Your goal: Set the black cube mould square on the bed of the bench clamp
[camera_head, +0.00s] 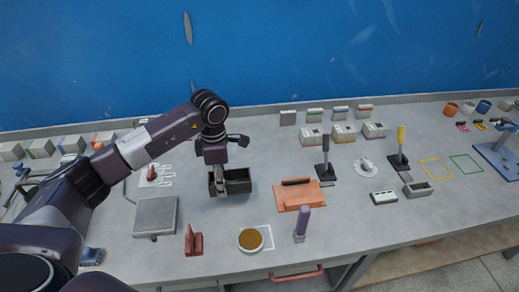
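The black cube mould (238,184) is an open-topped dark box left of the middle of the bench. My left gripper (219,190) points down at its left end, with the fingers overlapping the wall there. I cannot tell whether they are closed on that wall, or whether the mould rests on the bench or is just above it. A blue metal fixture (497,155) at the right edge may be the bench clamp; it is partly cut off. My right gripper is not in view.
An orange-brown board (299,196) lies right of the mould, and a grey plate (155,216) lies left. A red piece (193,241), a round brown-topped dish (251,240) and a purple-handled tool (302,224) stand in front. Several small blocks line the back.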

